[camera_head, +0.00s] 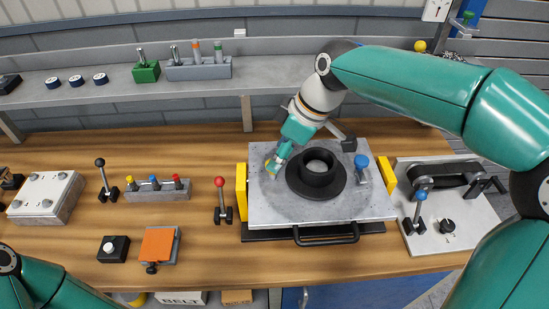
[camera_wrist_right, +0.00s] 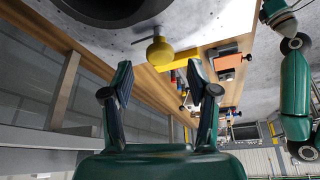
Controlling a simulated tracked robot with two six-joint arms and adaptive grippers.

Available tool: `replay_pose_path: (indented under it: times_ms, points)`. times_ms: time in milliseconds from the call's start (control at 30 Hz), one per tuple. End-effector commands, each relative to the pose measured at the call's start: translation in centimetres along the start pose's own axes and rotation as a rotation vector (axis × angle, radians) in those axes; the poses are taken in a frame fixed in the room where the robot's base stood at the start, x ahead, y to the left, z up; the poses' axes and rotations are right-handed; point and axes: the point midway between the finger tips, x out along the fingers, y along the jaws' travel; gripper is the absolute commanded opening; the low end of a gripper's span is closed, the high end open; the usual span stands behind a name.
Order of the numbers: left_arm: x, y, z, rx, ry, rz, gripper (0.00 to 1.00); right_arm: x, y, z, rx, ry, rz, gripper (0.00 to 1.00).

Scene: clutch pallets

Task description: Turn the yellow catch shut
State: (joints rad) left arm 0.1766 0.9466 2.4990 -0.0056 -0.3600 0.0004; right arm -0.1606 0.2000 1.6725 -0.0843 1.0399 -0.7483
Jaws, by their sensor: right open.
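The yellow catch shows in the right wrist view as a yellow knob (camera_wrist_right: 160,51) on a thin dark lever, beside a big black round part. In the head view only a bit of its yellow (camera_head: 269,164) shows at the fingers, on the left side of the grey pallet plate (camera_head: 270,208). My right gripper (camera_head: 273,171) reaches down to the plate there. In the wrist view its fingers (camera_wrist_right: 160,76) are open, with the knob just beyond the gap between their tips. I cannot tell whether they touch it. My left gripper is out of view; only part of that arm shows.
A black ringed hub (camera_head: 317,181) stands mid-plate, with a blue-knobbed catch (camera_head: 362,164) to its right. Yellow blocks (camera_head: 241,191) flank the plate. A red-knobbed lever (camera_head: 221,200) stands left; a clamp panel (camera_head: 455,225) lies right. Bare wood lies in front.

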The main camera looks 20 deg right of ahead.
Motion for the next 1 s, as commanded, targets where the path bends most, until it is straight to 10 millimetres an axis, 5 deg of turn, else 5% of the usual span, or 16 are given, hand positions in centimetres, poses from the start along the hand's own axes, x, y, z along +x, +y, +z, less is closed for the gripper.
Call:
replay_pose_path:
  times_ms: [200, 600, 933, 1000]
  points:
    - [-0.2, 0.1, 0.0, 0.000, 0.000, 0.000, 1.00, 2.5, 0.0, 0.1, 0.001, -0.001, 0.000, 0.59]
    - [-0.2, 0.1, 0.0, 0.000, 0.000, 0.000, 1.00, 3.1, 0.1, 0.1, 0.001, 0.001, 0.002, 0.57]
    - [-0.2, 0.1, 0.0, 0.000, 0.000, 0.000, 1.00, 3.0, 0.1, 0.1, 0.002, 0.001, 0.002, 0.02]
    - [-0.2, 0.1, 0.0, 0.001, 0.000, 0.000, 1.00, 3.1, -0.1, -0.1, 0.001, 0.001, 0.003, 0.00]
